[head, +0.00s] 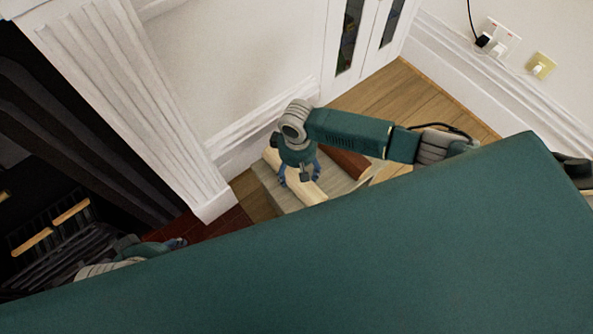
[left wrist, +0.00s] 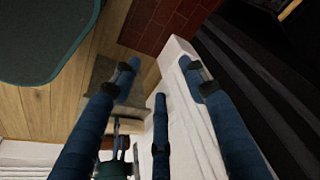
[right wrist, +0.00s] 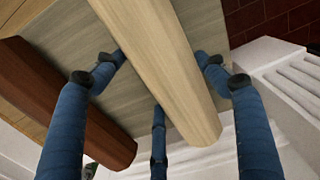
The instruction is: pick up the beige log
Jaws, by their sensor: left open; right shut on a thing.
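The beige log (head: 312,194) lies lengthwise over a pale grey-brown wooden platform (head: 283,196) in the head view. My right gripper (head: 300,178) reaches down over it. In the right wrist view the beige log (right wrist: 165,70) runs between the blue fingers of my right gripper (right wrist: 160,72), which is shut on it. I cannot tell whether the log is clear of the platform. My left gripper (head: 178,242) shows only partly at the lower left, past my green body. In the left wrist view my left gripper (left wrist: 162,85) is open and empty.
A dark reddish-brown log (right wrist: 60,105) lies beside the beige log; it also shows in the head view (head: 350,163). A white fluted pillar (head: 150,110) and the dark fireplace (head: 60,140) stand to the left. White walls close off the back. Wooden floor (head: 400,100) is clear behind my right arm.

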